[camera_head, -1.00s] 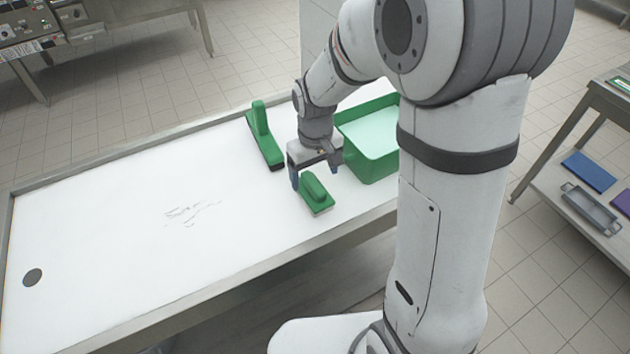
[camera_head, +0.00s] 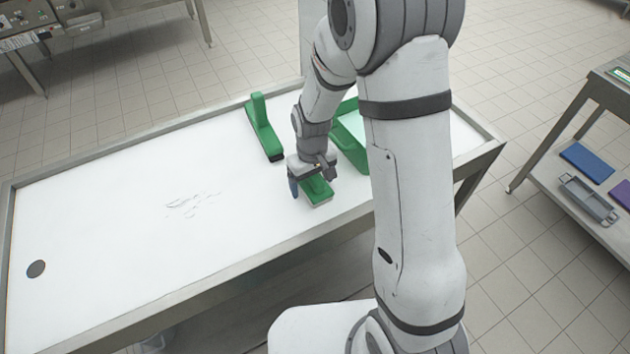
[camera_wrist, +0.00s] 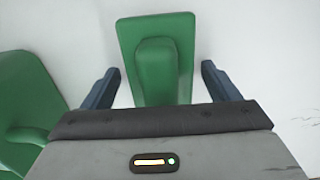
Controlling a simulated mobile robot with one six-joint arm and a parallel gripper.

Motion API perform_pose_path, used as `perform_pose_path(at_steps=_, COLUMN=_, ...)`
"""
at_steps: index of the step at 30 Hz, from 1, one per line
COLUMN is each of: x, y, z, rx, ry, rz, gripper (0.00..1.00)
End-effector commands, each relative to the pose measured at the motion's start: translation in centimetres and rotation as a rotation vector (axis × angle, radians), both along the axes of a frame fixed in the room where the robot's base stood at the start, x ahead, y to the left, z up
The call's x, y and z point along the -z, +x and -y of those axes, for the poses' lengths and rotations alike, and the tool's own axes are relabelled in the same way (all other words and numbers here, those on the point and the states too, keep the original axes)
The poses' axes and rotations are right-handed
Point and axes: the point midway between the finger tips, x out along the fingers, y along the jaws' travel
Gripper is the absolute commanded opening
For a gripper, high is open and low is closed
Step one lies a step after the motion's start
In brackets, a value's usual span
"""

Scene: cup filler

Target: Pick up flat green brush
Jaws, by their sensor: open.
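The flat green brush (camera_head: 318,196) lies on the white table top, with a green base and a raised green handle. In the wrist view the brush (camera_wrist: 157,60) is upright in the picture, between my two blue fingers, with a gap on each side. My gripper (camera_head: 311,190) is open and low over the brush. Its fingertips (camera_wrist: 160,72) stand either side of the handle and hold nothing. The rear part of the brush is hidden under my gripper.
A taller green brush or squeegee (camera_head: 264,127) stands behind, to the left. A green bin (camera_head: 350,153) is close behind my gripper on the right, partly hidden by my arm. The white table (camera_head: 110,230) is largely clear to the left, apart from grey marks (camera_head: 188,204).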

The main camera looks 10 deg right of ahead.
Motion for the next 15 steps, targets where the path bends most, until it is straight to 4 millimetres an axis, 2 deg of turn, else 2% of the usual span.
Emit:
perform_pose_path(at_steps=2, x=-0.01, y=0.0, z=0.01, rx=0.0, ry=0.0, rz=0.0, gripper=0.81)
perform_pose_path(at_steps=15, x=-0.03, y=0.0, z=0.03, rx=0.001, ry=0.0, rz=0.0, gripper=0.45)
